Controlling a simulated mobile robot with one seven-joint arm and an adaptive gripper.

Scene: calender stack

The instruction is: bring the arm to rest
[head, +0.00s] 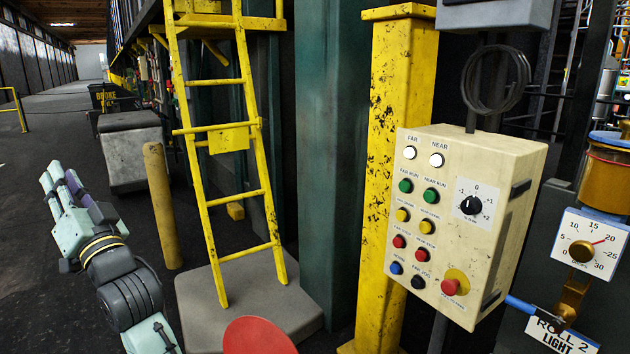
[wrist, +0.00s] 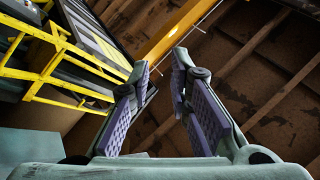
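My gripper (head: 60,178) is at the left of the head view, raised on my arm and tilted up and to the left, in open air over the dark floor. In the wrist view its two purple-padded fingers (wrist: 162,62) stand apart with nothing between them. Behind them are a brown roof with beams and a yellow beam, so the wrist camera faces upward. The gripper touches nothing that I can see.
A yellow post (head: 160,205) and a yellow ladder (head: 223,140) on a grey plinth (head: 195,300) stand right of my arm. A cream control box (head: 465,220) with buttons is farther right. A red disc (head: 262,338) is at the bottom edge.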

